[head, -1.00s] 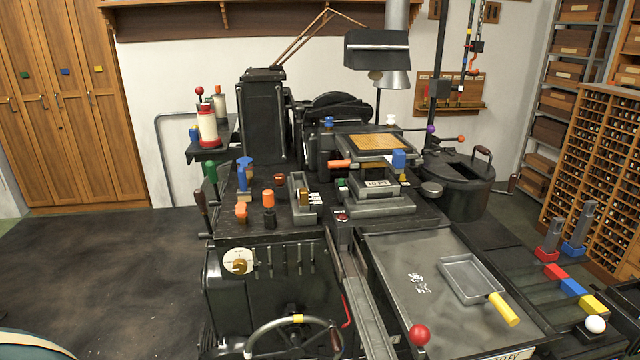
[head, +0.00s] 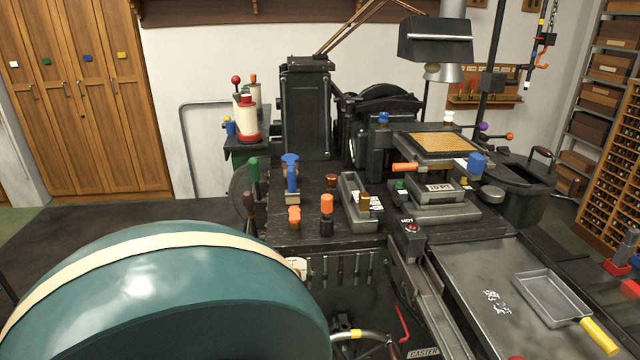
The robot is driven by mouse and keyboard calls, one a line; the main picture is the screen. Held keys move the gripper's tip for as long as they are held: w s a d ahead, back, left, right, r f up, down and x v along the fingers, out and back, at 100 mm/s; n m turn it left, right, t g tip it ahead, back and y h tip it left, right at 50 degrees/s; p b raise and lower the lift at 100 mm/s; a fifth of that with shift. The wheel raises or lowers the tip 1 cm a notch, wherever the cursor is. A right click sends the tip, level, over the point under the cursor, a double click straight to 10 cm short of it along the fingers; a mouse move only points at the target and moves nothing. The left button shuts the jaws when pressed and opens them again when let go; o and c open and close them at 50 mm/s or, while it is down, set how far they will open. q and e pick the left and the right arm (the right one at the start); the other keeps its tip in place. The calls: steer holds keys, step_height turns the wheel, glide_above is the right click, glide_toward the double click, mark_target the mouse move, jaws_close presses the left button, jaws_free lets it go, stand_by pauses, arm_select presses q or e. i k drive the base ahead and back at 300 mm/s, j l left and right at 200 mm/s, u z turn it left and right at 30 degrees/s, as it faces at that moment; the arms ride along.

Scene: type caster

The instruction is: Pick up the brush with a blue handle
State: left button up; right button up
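The brush with a blue handle (head: 291,171) stands near upright on the black machine's top (head: 315,228), left of centre in the head view. Neither of my grippers shows.
Around the brush stand a green-handled tool (head: 254,170), an orange-topped black handle (head: 327,205) and a grey tray (head: 358,203). A red-and-cream canister (head: 247,118) is behind to the left. A pan with a yellow handle (head: 552,297) lies at the lower right.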

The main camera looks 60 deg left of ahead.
mark_target(292, 195)
steer(key=k+j+z, duration=0.2)
steer(key=j, duration=0.15)
steer(key=j+z, duration=0.2)
steer(key=j, duration=0.15)
steer(key=k+j+z, duration=0.35)
steer(key=k+j, duration=0.15)
steer(key=j, duration=0.2)
steer(key=k+j+z, duration=0.15)
steer(key=k+j, duration=0.9)
steer(key=j, duration=0.25)
steer(key=k+j, duration=0.3)
steer(key=j, duration=0.15)
steer(key=i, duration=0.5)
steer(key=z, duration=0.05)
